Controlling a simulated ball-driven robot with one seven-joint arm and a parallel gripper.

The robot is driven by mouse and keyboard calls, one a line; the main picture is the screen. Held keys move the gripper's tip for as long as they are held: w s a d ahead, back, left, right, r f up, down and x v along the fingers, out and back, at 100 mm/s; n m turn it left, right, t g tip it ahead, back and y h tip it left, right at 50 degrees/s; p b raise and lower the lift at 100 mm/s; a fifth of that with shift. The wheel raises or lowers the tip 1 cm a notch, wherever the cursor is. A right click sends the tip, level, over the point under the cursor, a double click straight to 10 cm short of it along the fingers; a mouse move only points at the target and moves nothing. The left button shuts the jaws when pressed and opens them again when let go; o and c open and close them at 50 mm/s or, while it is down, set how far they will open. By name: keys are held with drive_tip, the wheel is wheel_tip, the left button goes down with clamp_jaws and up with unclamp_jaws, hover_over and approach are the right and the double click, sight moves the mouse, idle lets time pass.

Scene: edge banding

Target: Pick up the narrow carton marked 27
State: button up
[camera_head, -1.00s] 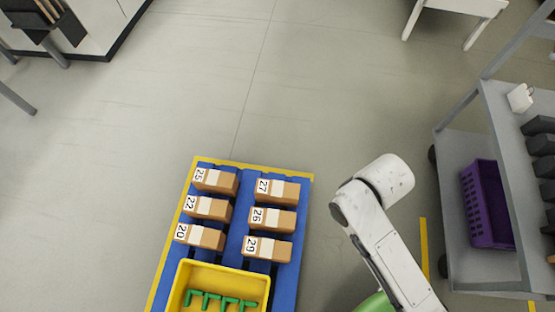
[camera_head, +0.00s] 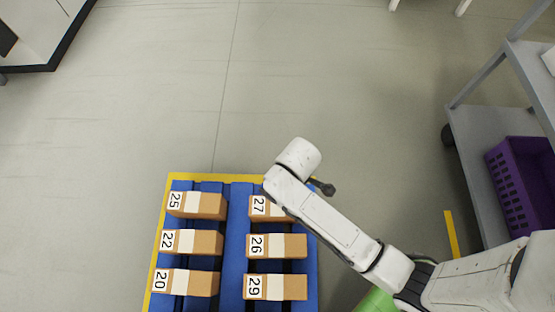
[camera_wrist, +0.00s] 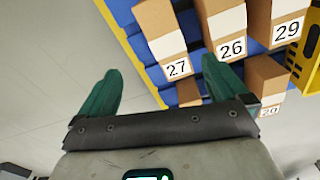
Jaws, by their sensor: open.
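The narrow carton marked 27 (camera_head: 258,207) lies at the far end of the right row on the blue pallet. My arm covers its right part in the head view. In the wrist view the carton marked 27 (camera_wrist: 157,22) shows its label end toward me, above and between the fingertips. My gripper (camera_wrist: 163,77) is open, with two green fingers spread wide and nothing between them. The carton stands beyond the fingers, apparently apart from them. In the head view my gripper is mostly hidden behind the arm.
The carton marked 26 (camera_head: 276,245) lies close beside 27, and 29 (camera_head: 275,287) lies past that. Cartons 25 (camera_head: 197,204), 22 (camera_head: 192,242) and 20 (camera_head: 186,282) form the left row. A grey cart (camera_head: 482,160) with a purple crate (camera_head: 528,175) stands right. Floor beyond the pallet is clear.

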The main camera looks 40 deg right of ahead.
sight(277, 208)
drive_tip(key=w+f+n+b, duration=0.1)
drive_tip(key=f+b, duration=0.1)
drive_tip(key=f, duration=0.1)
drive_tip(key=w+a+f+n+b, duration=0.1)
drive_tip(key=f+b, duration=0.1)
drive_tip(key=f, duration=0.2)
drive_tip(key=a+f+b, duration=0.1)
drive_tip(key=f+b, duration=0.1)
drive_tip(key=f, duration=0.2)
drive_tip(key=shift+w+a+f+n+b, duration=0.25)
drive_tip(key=shift+w+n+b, duration=0.1)
drive_tip(key=shift+w+n, duration=0.05)
wheel_tip(277, 208, down, 6)
drive_tip(key=b, duration=0.2)
drive_tip(key=shift+r+b, duration=0.25)
drive_tip(key=shift+b, duration=0.15)
drive_tip(key=f+b, duration=0.3)
drive_tip(key=f, duration=0.2)
drive_tip(key=shift+a+b, duration=0.2)
drive_tip(key=shift+b, duration=0.2)
drive_tip(key=shift+c, duration=0.3)
drive_tip(key=shift+w, duration=0.1)
drive_tip(key=c, duration=1.1)
drive_tip(key=shift+r, duration=0.1)
